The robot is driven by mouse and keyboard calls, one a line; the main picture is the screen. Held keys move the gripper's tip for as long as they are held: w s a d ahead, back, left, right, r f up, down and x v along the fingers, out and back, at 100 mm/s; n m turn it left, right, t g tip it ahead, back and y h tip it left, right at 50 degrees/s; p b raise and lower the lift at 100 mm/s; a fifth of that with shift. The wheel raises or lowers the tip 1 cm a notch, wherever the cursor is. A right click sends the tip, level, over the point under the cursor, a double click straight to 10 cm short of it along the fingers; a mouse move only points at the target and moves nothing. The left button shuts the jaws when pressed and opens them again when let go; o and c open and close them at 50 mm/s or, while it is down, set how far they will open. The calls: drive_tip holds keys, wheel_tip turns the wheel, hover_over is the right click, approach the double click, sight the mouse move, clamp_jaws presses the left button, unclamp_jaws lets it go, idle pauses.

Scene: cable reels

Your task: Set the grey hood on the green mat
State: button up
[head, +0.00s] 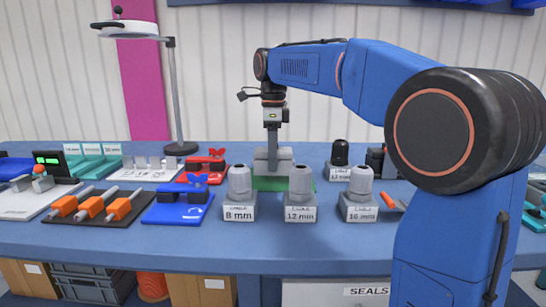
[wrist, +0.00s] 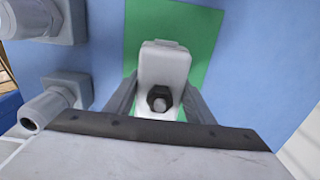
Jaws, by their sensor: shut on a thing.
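My gripper (head: 273,162) is over the green mat (head: 265,184) on the blue bench, behind the front row of labelled pieces. In the wrist view the two fingers of my gripper (wrist: 158,95) are shut on the sides of the light grey hood (wrist: 165,65), which has a dark hexagonal opening facing the camera. The green mat (wrist: 203,35) lies under it and shows on both sides. I cannot tell whether the hood touches the mat. In the head view the hood is hard to tell apart from the grey fingers.
Grey glands on blocks labelled 8 mm (head: 239,212), 12 mm (head: 300,213) and 16 mm (head: 357,213) stand in front of the mat. A black-topped piece (head: 340,153) stands behind right. A blue fixture (head: 180,212) and a red one (head: 203,166) are to the left.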

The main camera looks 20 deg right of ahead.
drive_tip(key=shift+f, duration=0.2)
drive_tip(key=shift+f, duration=0.95)
drive_tip(key=o, duration=1.3)
drive_tip(key=shift+r, duration=0.1)
wheel_tip(320, 180, up, 16)
drive_tip(key=shift+r, duration=0.6)
